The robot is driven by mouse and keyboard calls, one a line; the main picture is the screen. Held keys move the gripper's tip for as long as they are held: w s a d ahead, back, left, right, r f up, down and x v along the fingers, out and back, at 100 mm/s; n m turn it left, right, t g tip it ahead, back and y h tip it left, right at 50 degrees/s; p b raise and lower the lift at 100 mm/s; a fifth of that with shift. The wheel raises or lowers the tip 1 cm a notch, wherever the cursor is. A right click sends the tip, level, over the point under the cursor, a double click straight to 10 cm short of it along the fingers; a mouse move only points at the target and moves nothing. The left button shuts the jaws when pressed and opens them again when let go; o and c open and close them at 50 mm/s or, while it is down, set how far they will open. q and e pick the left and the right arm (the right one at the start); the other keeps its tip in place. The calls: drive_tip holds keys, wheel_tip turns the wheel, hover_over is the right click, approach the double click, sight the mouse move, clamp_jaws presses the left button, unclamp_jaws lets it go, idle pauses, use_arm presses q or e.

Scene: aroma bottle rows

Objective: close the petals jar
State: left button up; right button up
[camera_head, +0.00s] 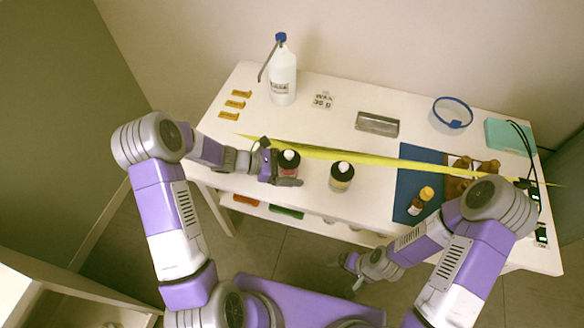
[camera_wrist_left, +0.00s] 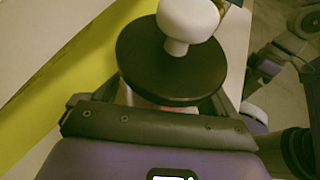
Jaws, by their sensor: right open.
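The petals jar (camera_head: 288,171) stands on the white table, with reddish contents. A black lid with a white knob (camera_head: 289,156) sits at its top; the lid also shows large in the left wrist view (camera_wrist_left: 150,75). I cannot tell whether it is fully seated. My left gripper (camera_head: 278,170) is at the jar, its fingers on either side of the body below the lid. The lid hides any contact, so I cannot tell whether it grips. My right gripper (camera_head: 348,272) is open and empty, low in front of the table.
A yellow strip (camera_head: 370,160) runs across the table behind the jars. A blue mat (camera_head: 412,172) with small brown bottles (camera_head: 415,207) is at the right.

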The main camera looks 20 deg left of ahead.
use_arm(q)
drive_tip(key=shift+r, duration=0.1)
drive_tip(key=shift+a+r, duration=0.2)
drive_tip(key=p+v, duration=0.3)
drive_tip(key=v, duration=0.8)
drive_tip(key=shift+s+a+r, duration=0.1)
drive_tip(key=shift+s+a, duration=0.05)
drive_tip(key=shift+a, duration=0.1)
